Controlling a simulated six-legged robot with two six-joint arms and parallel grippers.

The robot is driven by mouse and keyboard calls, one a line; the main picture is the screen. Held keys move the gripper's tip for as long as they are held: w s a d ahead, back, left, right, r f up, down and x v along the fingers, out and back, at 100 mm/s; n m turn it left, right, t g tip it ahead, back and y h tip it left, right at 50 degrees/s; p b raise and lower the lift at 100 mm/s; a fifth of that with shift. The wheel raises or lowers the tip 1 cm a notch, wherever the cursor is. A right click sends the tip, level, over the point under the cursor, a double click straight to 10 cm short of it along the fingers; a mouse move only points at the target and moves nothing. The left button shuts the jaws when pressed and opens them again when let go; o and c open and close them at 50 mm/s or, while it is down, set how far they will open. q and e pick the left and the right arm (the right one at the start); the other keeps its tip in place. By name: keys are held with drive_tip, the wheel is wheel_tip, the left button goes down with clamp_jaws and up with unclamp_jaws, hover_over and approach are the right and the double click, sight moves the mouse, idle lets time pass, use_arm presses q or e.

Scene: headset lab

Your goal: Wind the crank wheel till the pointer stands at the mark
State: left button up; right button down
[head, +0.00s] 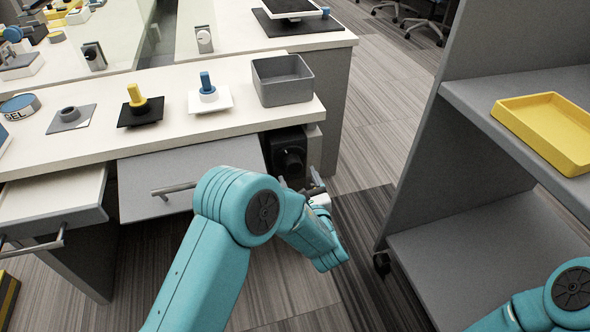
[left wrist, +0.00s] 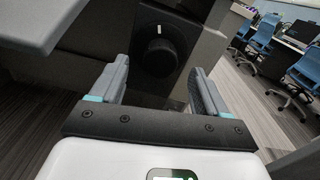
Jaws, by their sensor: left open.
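A round black knob (head: 292,160) sits on a black plate on the end of the bench, below the worktop. I take it for the crank wheel, though no crank handle shows on it. In the left wrist view the knob (left wrist: 158,58) is ahead, with a short white mark (left wrist: 159,30) above it; I cannot make out a separate pointer. My left gripper (head: 314,188) is open and empty, its fingers (left wrist: 158,74) on either side of the line to the knob, apparently short of it. My right gripper is out of view; only part of my right arm shows.
On the worktop stand a grey bin (head: 283,88), a blue peg on a white plate (head: 222,100) and a yellow peg on a black plate (head: 128,117). A drawer (head: 60,205) stands open at left. A shelf with a yellow tray (head: 530,115) is at right. Floor between is clear.

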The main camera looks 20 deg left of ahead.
sight(296, 167)
use_arm(q)
drive_tip(key=x, duration=0.5)
drive_tip(key=shift+w+b, duration=0.15)
drive_tip(key=shift+b, duration=0.2)
drive_tip(key=shift+c, duration=0.2)
drive_tip(key=c, duration=0.9)
drive_tip(key=shift+m, duration=0.8)
drive_tip(key=shift+d+m, duration=0.1)
drive_tip(key=shift+m, duration=0.9)
drive_tip(key=shift+w+d+m+p, duration=0.15)
drive_tip(key=shift+m+p, duration=0.25)
drive_tip(key=shift+m, duration=2.2)
